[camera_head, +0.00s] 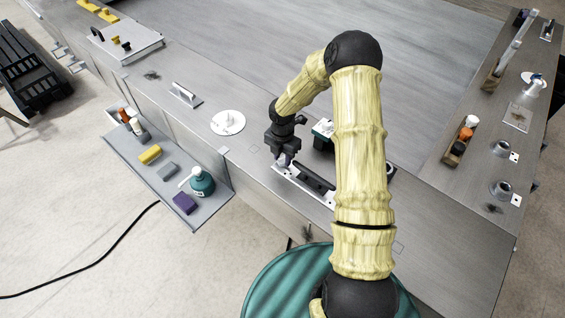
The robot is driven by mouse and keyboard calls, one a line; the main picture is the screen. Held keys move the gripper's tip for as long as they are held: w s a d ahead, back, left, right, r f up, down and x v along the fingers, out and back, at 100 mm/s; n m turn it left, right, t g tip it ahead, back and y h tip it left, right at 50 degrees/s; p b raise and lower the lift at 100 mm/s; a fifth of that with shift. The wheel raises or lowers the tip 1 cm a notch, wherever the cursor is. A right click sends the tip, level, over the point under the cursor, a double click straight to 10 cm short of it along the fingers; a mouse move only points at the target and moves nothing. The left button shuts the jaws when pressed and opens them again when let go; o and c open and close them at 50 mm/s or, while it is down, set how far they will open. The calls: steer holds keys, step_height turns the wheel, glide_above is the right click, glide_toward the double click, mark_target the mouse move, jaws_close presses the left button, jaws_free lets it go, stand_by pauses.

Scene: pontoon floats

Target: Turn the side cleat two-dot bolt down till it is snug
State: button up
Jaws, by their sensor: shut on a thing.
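A black cleat (315,179) lies on a pale plate (325,199) along the front edge of the grey metal deck. My gripper (284,158) points down at the left end of this plate. It is shut on a small pale purplish bolt head (283,161), which the fingers partly cover. The dot marks on the bolt are too small to make out, and I cannot tell how far it is seated. My forearm hides the right end of the cleat plate.
A grey side tray (213,205) at left holds a teal bottle (202,182), a purple block (185,203) and a yellow block (150,154). A white disc (228,122) and a small handle plate (186,95) sit left on the deck. A green-and-white item (322,129) stands close behind my gripper.

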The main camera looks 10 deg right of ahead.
steer(key=m+b, duration=0.1)
steer(key=m, duration=0.3)
steer(key=shift+f, duration=0.1)
steer(key=m+b, duration=0.1)
steer(key=m, duration=0.2)
steer(key=shift+m, duration=0.3)
steer(key=m+b, duration=0.1)
steer(key=m, duration=0.2)
steer(key=shift+w+m+b, duration=0.1)
steer(key=shift+m+b, duration=0.2)
steer(key=m+b, duration=0.1)
steer(key=m, duration=0.7)
steer(key=shift+b, duration=0.4)
